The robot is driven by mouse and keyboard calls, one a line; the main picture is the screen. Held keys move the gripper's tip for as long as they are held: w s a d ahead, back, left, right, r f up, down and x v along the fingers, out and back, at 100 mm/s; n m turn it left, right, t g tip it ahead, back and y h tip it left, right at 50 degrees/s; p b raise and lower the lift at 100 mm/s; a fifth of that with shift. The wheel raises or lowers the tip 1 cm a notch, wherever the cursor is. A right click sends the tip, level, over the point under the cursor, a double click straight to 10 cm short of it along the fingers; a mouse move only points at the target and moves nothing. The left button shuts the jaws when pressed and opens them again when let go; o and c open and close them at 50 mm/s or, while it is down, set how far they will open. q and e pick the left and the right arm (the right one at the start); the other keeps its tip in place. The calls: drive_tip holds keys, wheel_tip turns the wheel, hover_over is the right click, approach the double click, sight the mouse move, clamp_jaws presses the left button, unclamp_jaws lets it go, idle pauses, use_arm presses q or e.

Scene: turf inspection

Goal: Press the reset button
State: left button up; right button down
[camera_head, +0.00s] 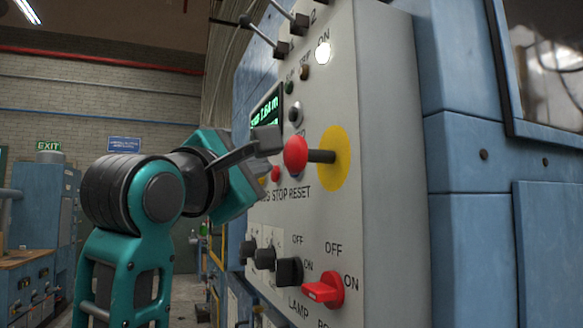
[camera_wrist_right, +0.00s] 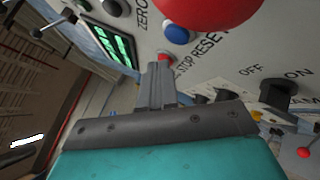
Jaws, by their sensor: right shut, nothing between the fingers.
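The grey control panel (camera_head: 385,150) carries the STOP and RESET labels. The blue button beside the RESET label (camera_wrist_right: 178,32) shows in the wrist view, between the big red mushroom knob and the small red STOP button (camera_wrist_right: 165,58). In the head view the red mushroom knob (camera_head: 295,153) largely hides the blue button. My right gripper (camera_head: 268,140) is shut and empty, left of the mushroom knob and in front of the panel. In the wrist view its fingertips (camera_wrist_right: 158,70) point at the panel near the STOP button; contact cannot be told. My left gripper is not in view.
The mushroom knob sticks out on a dark stem from a yellow disc (camera_head: 334,158). A red rotary switch (camera_head: 324,290) and black switches (camera_head: 289,271) project lower down. A green display (camera_head: 266,116) and levers (camera_head: 290,18) are above. Open room lies left of the panel.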

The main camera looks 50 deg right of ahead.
drive_tip(key=w+a, duration=0.1)
drive_tip(key=a, duration=0.2)
drive_tip(key=shift+w+a, duration=0.15)
drive_tip(key=shift+w, duration=0.25)
idle(0.6)
